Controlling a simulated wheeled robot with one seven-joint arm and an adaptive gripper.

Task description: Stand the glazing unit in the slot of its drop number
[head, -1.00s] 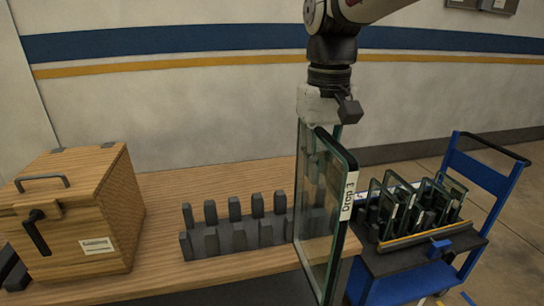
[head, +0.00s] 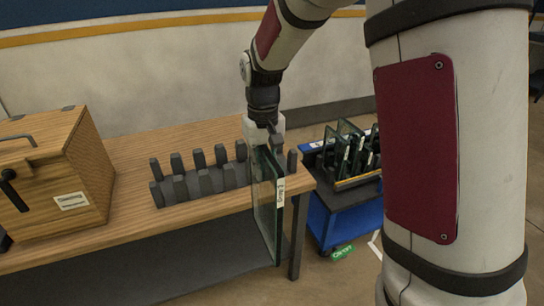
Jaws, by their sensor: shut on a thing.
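My gripper (head: 268,137) is shut on the top edge of the glazing unit (head: 266,215), a dark-edged glass pane hanging upright. A white label (head: 280,192) runs down its near edge; it is too small to read now, but read "Drop 3" a second ago. The pane hangs at the bench's front right, its lower part reaching below the tabletop in the picture. The dark slotted rack (head: 200,183) with two rows of upright posts stands on the bench, left of the pane. The pane hides part of the rack's right end. No slot numbers are legible.
A wooden box (head: 50,195) with a handle and a label sits at the bench's (head: 140,150) left. A blue trolley (head: 345,228) holding several glass units stands right of the bench. My own arm covers much of the right side. Bare tabletop lies between box and rack.

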